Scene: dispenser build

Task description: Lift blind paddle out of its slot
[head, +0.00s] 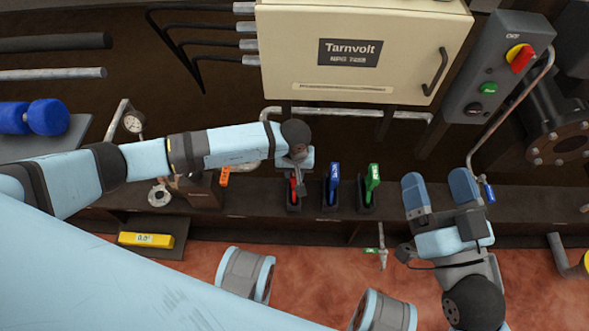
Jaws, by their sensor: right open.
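Three coloured paddles stand upright in dark slots on a low ledge: a red paddle (294,189), a blue paddle (334,178) and a green paddle (372,178). Their labels are too small to read, so I cannot tell by marking which is the blind paddle. My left gripper (298,172) is at the red paddle and hides its upper part. Whether its fingers are closed on the paddle is hidden. The red paddle's lower part is in its slot (294,207). My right gripper (441,190) is open and empty, to the right of the green paddle.
A cream Tarnvolt cabinet (350,80) hangs behind the slots, with a grey switch box (497,75) at its right. A horizontal pipe (350,112) runs below the cabinet. A yellow block (146,240) lies on a tray at left. A small valve (382,252) is below the ledge.

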